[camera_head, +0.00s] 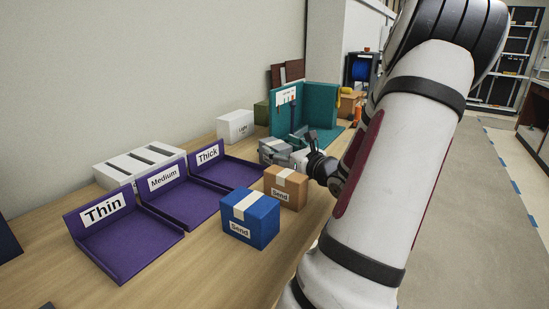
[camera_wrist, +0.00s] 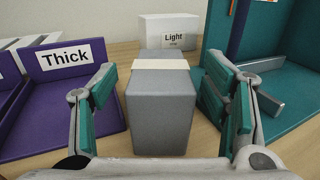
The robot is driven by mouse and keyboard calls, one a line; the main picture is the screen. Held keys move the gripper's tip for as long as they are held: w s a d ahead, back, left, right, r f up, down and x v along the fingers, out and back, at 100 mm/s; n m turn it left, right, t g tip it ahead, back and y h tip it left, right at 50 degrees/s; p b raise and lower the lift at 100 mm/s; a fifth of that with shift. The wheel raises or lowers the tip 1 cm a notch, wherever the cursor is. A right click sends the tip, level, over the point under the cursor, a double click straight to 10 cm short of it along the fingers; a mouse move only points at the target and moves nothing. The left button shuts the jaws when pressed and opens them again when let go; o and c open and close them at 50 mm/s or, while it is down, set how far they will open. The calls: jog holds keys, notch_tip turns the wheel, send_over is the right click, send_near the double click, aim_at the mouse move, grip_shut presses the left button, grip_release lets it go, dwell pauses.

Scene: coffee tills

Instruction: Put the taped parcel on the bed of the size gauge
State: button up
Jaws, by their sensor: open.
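A grey parcel (camera_wrist: 157,112) with a pale tape band across its top stands in the middle of the wrist view. My gripper (camera_wrist: 160,82) is open, with one teal-padded finger on each side of it; I see gaps between the pads and the parcel. In the head view the grey parcel (camera_head: 271,146) is partly hidden by my gripper (camera_head: 287,154). The teal size gauge (camera_head: 321,105) stands just beyond, with upright walls and a flat bed (camera_wrist: 298,112) at the right of the wrist view. A grey bar lies at the bed's near side.
Blue (camera_head: 251,223) and brown (camera_head: 286,188) taped parcels marked "Send" stand nearer. Purple trays marked Thin (camera_head: 127,245), Medium (camera_head: 182,204) and Thick (camera_head: 229,173) line the left. A white "Light" box (camera_head: 235,126) stands behind the grey parcel. Bare table shows at front left.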

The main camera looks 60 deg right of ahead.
aim_at(271, 140)
jog(key=x, duration=0.1)
jog(key=b+x, duration=0.1)
jog(key=x, duration=0.2)
jog(key=shift+w+f, duration=0.1)
jog(key=shift+f, duration=0.2)
jog(key=shift+w+d+r, duration=0.1)
jog(key=shift+w+d, duration=0.2)
jog(key=shift+w, duration=0.1)
jog(key=c, duration=1.4)
jog(key=shift+c, duration=0.2)
jog(key=shift+r, duration=0.6)
jog(key=r, duration=0.1)
jog(key=s+r+p, duration=0.1)
jog(key=shift+s+a+r, duration=0.1)
jog(key=shift+a+r, duration=0.1)
jog(key=shift+r, duration=0.1)
jog(key=d+r+p+v, duration=0.1)
jog(key=p+v, duration=0.2)
jog(key=v, duration=1.2)
jog(key=shift+s, duration=0.2)
